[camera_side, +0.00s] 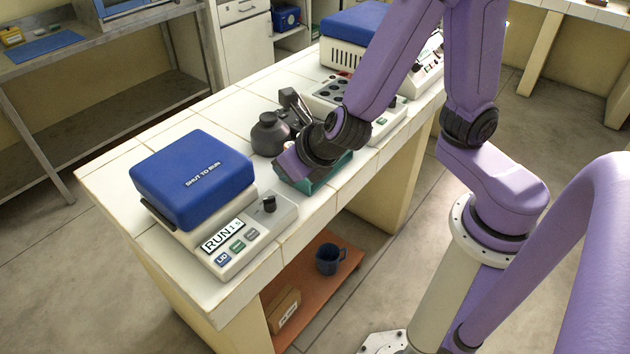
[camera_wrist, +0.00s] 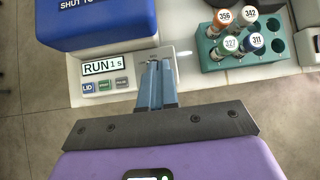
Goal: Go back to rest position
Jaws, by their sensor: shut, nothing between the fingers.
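My gripper (camera_wrist: 154,62) is shut and empty in the wrist view, its blue-grey fingers held together over the incubator's front panel. In the side view the purple hand is at the end of the arm, beside the incubator; its fingertips cannot be made out there. The incubator (camera_side: 268,237) has its blue lid (camera_side: 192,178) down, marked "SHUT TO RUN". Its display (camera_wrist: 103,66) reads "RUN 1 s". Whether the fingertips touch the panel cannot be told.
A teal rack (camera_wrist: 207,60) with several numbered, capped tubes and some empty holes stands right of the incubator. Another blue-lidded device (camera_side: 352,25) is farther along the bench. A dark mug (camera_side: 329,260) and a box (camera_side: 284,308) lie on the lower shelf.

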